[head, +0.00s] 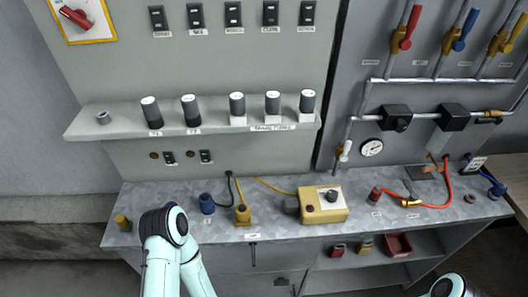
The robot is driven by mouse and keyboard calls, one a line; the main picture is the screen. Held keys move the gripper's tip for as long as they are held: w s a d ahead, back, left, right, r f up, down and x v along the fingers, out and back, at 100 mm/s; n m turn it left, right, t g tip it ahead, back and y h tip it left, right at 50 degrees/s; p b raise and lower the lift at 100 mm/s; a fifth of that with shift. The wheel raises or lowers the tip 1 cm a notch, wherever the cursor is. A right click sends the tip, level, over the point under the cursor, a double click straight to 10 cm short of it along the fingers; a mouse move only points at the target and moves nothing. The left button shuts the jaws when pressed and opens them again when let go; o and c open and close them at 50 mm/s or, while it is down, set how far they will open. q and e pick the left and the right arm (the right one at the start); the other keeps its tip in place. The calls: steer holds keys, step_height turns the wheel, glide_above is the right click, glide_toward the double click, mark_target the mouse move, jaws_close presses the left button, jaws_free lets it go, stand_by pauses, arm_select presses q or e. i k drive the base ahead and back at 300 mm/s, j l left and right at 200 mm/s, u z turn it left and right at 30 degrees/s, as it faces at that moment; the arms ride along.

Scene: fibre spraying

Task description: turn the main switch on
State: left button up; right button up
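A red rotary switch (76,17) on a white panel with a yellow border is at the top left of the wall panel. It looks like the main switch; its knob is tilted, and I cannot read its position. My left arm's teal and black links show at the bottom left, in front of the counter, well below the switch. A small part of my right arm shows at the bottom right corner. Neither gripper's fingers are in view.
A row of black rocker switches (233,14) is right of the red switch. A shelf (90,125) with several grey-white cylinders juts out below. A yellow box (325,214) stands on the metal counter (270,235). Pipes with coloured valves (402,38) are at the right.

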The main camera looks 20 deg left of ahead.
mark_target(78, 16)
steer(key=u, duration=1.7)
steer(key=j, duration=0.3)
steer(key=k+j, duration=0.1)
steer(key=j, duration=0.15)
